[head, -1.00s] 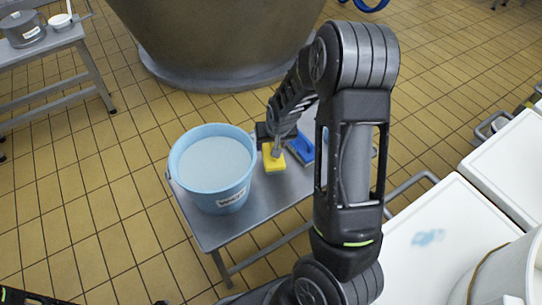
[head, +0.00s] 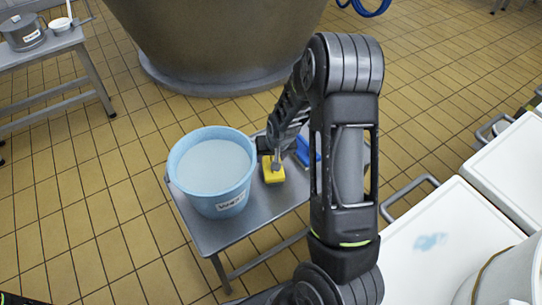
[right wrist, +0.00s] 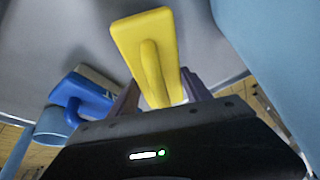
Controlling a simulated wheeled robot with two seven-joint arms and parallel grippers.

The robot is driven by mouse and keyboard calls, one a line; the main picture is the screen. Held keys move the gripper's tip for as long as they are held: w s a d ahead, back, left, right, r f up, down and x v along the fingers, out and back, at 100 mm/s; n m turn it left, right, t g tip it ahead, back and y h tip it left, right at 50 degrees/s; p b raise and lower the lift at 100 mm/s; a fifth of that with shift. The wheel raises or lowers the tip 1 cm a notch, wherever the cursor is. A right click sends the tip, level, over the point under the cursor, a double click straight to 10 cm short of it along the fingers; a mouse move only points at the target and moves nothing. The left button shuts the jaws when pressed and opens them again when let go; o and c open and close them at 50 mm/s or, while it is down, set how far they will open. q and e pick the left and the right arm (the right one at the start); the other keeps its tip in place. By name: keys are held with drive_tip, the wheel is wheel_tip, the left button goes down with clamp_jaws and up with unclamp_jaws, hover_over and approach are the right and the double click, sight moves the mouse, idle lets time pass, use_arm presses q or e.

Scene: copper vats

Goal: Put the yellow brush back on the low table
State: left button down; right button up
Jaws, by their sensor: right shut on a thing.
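The yellow brush (head: 274,175) is at the low grey table (head: 222,232), to the right of the light blue bucket. My right gripper (head: 276,158) is shut on its handle from above. In the right wrist view the brush (right wrist: 137,35) shows its flat yellow back and raised handle, with a finger on either side of the handle. The brush is over the table top; I cannot tell if it touches it. My left gripper is not in view.
The light blue bucket (head: 210,170), full of pale liquid, takes up the table's left part. A blue brush (head: 304,152) lies right of the yellow one, partly behind my arm. White-lidded containers (head: 440,240) stand at right. A big vat (head: 215,40) stands behind.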

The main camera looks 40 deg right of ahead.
drive_tip(key=o, duration=1.6)
drive_tip(key=shift+f, duration=0.15)
drive_tip(key=shift+r, duration=0.4)
drive_tip(key=p+v, duration=0.4)
drive_tip(key=v, duration=0.6)
drive_tip(key=shift+r, duration=0.3)
drive_tip(key=shift+s+a+r, duration=0.1)
drive_tip(key=shift+s+r, duration=0.25)
drive_tip(key=shift+r, duration=0.05)
